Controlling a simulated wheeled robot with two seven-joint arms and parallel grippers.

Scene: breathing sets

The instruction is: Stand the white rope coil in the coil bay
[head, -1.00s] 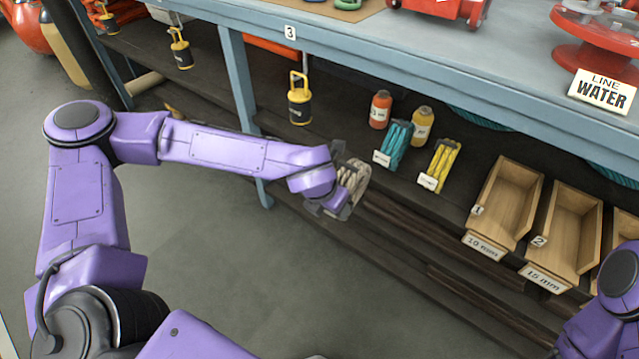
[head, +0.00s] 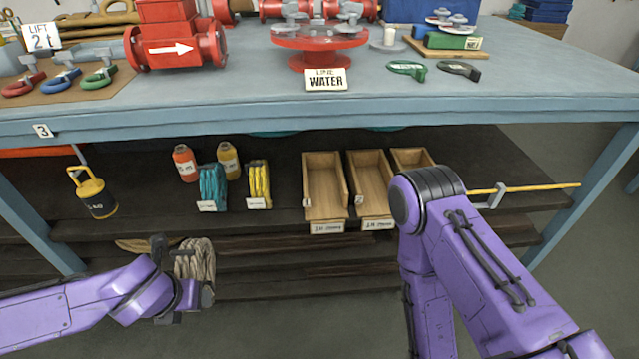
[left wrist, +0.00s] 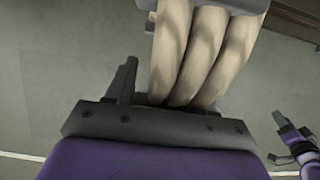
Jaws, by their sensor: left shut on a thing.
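The white rope coil (head: 196,262) is held at the front of the shelving, below the upper shelf's edge. My left gripper (head: 182,280) is shut on it; the left wrist view shows its thick strands (left wrist: 195,60) between the jaws. A teal coil (head: 212,185) and a yellow coil (head: 258,180) stand side by side on the upper shelf, each with a white tag. No marked coil bay can be made out.
An orange bottle (head: 185,163) and a yellow bottle (head: 228,160) stand behind the coils. A black-and-yellow weight (head: 95,195) is at left. Wooden bins (head: 323,187) are at right. The blue bench top (head: 230,98) overhangs the shelf; a leg (head: 40,230) stands left.

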